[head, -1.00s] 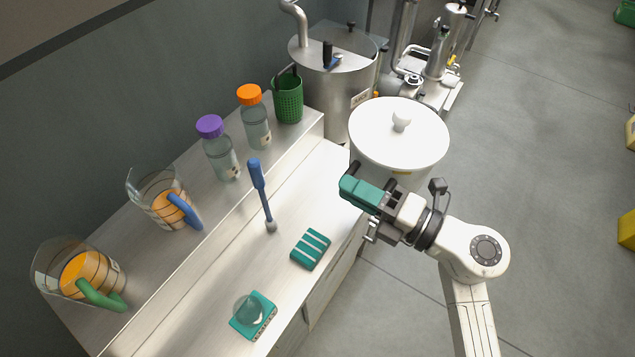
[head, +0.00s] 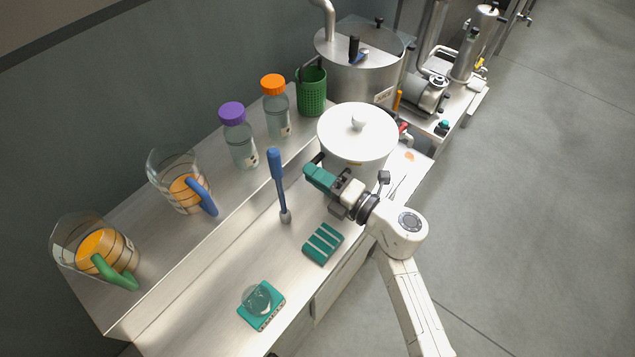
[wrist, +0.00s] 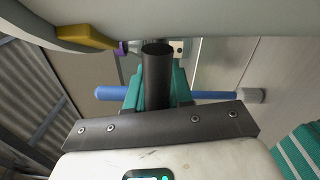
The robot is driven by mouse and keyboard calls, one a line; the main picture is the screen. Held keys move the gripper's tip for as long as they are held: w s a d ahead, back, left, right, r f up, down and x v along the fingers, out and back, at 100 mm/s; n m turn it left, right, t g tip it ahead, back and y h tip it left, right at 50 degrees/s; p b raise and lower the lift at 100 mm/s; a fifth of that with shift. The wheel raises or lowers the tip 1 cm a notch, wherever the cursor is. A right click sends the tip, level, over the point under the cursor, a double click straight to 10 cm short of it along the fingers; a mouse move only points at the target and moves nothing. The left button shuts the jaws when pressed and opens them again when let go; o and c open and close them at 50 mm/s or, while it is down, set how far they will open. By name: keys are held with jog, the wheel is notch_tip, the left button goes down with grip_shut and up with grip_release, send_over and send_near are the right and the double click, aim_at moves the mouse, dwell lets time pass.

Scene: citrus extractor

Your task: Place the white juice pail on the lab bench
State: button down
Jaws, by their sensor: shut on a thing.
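The white juice pail (head: 357,143) has a white lid with a round knob and is upright in the head view. It is over the far end of the lab bench (head: 240,262); I cannot tell whether its base touches the bench top. My gripper (head: 318,172), with teal fingers, is shut on the pail at its near left side. In the wrist view the teal fingers (wrist: 150,88) close around a dark bar in front of the pail's pale underside or wall (wrist: 215,18). The pail's base is hidden by my arm.
The raised shelf holds two jugs, capped bottles (head: 238,138) and a green basket (head: 312,92). A steel tank (head: 360,60) stands behind.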

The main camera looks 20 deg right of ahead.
notch_tip(320, 180, down, 2)
jog(key=shift+f, duration=0.15)
jog(key=c, duration=1)
grip_release()
jog(key=b+v, duration=0.1)
jog(key=v, duration=1.1)
jog(key=shift+s, duration=0.1)
